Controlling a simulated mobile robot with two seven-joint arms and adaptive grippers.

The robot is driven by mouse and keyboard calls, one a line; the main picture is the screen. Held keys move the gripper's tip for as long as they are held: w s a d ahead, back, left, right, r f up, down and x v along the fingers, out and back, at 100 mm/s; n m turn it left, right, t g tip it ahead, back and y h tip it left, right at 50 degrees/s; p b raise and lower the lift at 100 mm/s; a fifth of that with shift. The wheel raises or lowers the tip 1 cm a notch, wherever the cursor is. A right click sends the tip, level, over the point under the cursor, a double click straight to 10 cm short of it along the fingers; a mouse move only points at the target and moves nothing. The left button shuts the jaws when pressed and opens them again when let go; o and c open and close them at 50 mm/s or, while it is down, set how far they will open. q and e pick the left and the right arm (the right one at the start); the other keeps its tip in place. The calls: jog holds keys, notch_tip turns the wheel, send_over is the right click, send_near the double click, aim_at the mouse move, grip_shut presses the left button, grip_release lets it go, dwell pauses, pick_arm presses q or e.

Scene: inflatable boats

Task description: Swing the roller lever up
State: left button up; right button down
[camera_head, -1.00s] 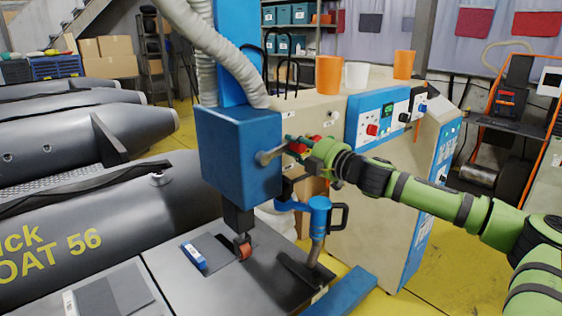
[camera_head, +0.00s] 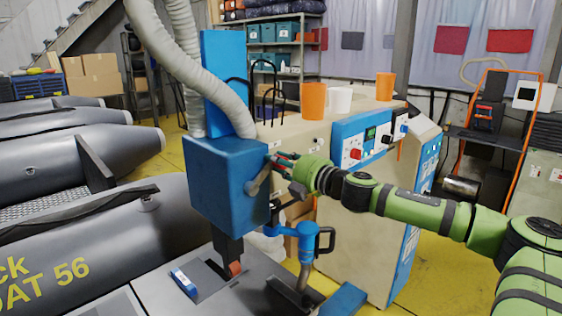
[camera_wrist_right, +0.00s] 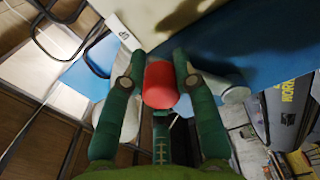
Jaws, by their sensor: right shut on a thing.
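The roller lever is a grey arm (camera_head: 258,183) on the side of the blue machine head (camera_head: 222,185), with a red knob (camera_wrist_right: 160,85) at its end. It slants up and to the right in the head view. My right gripper (camera_head: 282,164) is shut on the red knob; in the wrist view its green fingers stand on either side of it. The fingers mostly hide the knob in the head view. The roller (camera_head: 235,269) shows below the machine head, above the grey work table (camera_head: 215,300). My left gripper is not in view.
A blue post with a black handle (camera_head: 323,240) stands just below my right gripper. Behind is a beige cabinet (camera_head: 350,230) with a control panel (camera_head: 367,138) and cups on top. Grey inflatable boats (camera_head: 80,240) lie on the left. Ribbed hoses (camera_head: 205,85) run above the head.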

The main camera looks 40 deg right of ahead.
jog(key=shift+r, duration=0.15)
jog(key=c, duration=1)
grip_release()
jog(key=shift+c, duration=0.2)
jog(key=shift+o, duration=0.3)
jog(key=shift+a, duration=0.1)
